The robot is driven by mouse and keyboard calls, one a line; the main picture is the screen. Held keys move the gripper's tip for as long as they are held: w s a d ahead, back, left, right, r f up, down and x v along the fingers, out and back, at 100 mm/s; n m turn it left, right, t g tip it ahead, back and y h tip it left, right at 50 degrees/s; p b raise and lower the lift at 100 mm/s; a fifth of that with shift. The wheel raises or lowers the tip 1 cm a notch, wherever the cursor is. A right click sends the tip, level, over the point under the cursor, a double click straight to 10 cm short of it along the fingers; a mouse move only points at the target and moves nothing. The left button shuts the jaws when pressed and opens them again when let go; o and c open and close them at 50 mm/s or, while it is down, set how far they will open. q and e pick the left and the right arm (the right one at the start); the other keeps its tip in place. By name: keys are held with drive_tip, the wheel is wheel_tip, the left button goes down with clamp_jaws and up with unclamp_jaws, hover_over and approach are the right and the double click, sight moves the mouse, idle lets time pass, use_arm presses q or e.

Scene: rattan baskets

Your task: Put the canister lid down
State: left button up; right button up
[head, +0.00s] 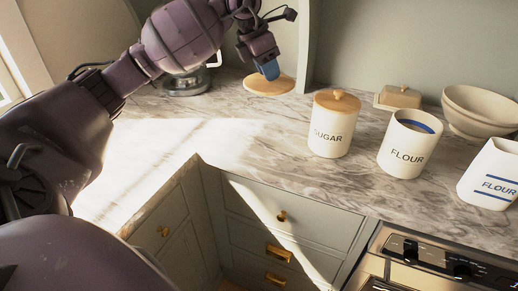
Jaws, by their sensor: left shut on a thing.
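The canister lid (283,86) is a round, light wooden disc at the back of the counter, left of the sugar canister. My left gripper (268,71) reaches down over it from above, its blue fingertips shut at the lid's top. The fingers hide the grip point. The lid is level and at or just above the marble; I cannot tell whether it touches. The flour canister (402,155) stands open-topped at right, with a blue band inside its rim. The sugar canister (330,137) has its own wooden lid with a knob. My right gripper is out of view.
The marble counter (235,145) is clear in front of the lid. A glass or metal item (186,84) stands behind left. A butter dish (398,97), stacked bowls (478,108) and a white flour bag-shaped container (490,174) stand at right. A stove (440,262) is at front right.

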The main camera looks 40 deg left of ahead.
use_arm(q)
drive_tip(key=shift+s+a+f, duration=0.15)
drive_tip(key=shift+s+a, duration=0.05)
drive_tip(key=shift+a, duration=0.15)
drive_tip(key=shift+f, duration=0.3)
wheel_tip(320, 180, down, 14)
drive_tip(key=shift+f+b, duration=0.2)
drive_tip(key=shift+b, duration=0.2)
drive_tip(key=shift+f, duration=0.65)
wheel_tip(320, 180, down, 4)
drive_tip(key=shift+r, duration=0.15)
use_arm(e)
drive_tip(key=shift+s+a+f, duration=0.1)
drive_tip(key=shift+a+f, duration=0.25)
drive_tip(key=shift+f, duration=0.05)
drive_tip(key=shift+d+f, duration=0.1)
use_arm(q)
drive_tip(key=o, duration=0.9)
drive_tip(key=shift+o, duration=0.2)
